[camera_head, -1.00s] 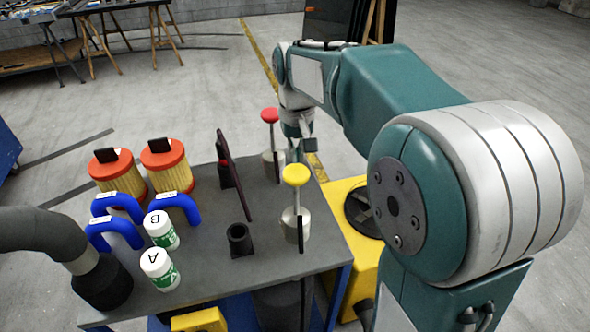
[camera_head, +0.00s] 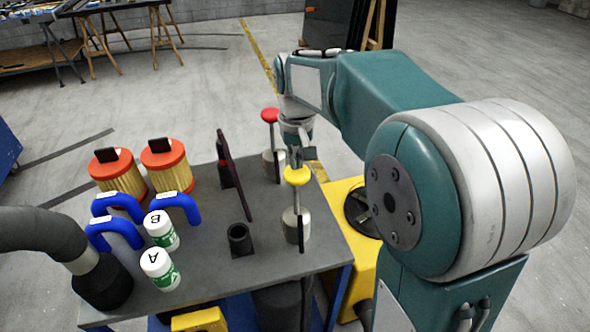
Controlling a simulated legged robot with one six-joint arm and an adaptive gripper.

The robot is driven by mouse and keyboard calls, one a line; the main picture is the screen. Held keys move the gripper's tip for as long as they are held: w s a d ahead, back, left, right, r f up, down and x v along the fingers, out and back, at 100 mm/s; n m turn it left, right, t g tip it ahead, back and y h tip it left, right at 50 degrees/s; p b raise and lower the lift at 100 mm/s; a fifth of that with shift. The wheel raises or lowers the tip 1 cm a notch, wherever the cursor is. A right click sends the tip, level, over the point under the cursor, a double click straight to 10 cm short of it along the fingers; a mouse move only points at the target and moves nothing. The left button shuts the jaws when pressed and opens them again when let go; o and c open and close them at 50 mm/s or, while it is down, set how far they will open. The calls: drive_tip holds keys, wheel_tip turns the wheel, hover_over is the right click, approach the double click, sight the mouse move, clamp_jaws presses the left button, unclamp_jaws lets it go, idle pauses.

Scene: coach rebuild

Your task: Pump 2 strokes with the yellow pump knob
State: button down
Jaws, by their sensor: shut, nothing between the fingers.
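The yellow pump knob (camera_head: 296,175) tops a thin rod on a metal pump body (camera_head: 292,222) at the right edge of the grey bench top. A similar pump with a red knob (camera_head: 269,115) stands behind it. My gripper (camera_head: 306,155) points down just behind the yellow knob in this view. It looks shut and holds nothing. Its tips are small and partly hidden by the knob, so I cannot tell whether they touch it.
Two orange-capped filters (camera_head: 172,168), blue handles (camera_head: 180,203) and white bottles A (camera_head: 157,268) and B (camera_head: 161,230) stand on the left of the bench top (camera_head: 205,265). A dark upright panel (camera_head: 235,175) and short black socket (camera_head: 239,238) stand left of the yellow pump.

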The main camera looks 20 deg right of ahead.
drive_tip(key=shift+s+f, duration=0.1)
drive_tip(key=shift+f, duration=5.25)
drive_tip(key=shift+r, duration=6.25)
drive_tip(key=shift+f, duration=0.15)
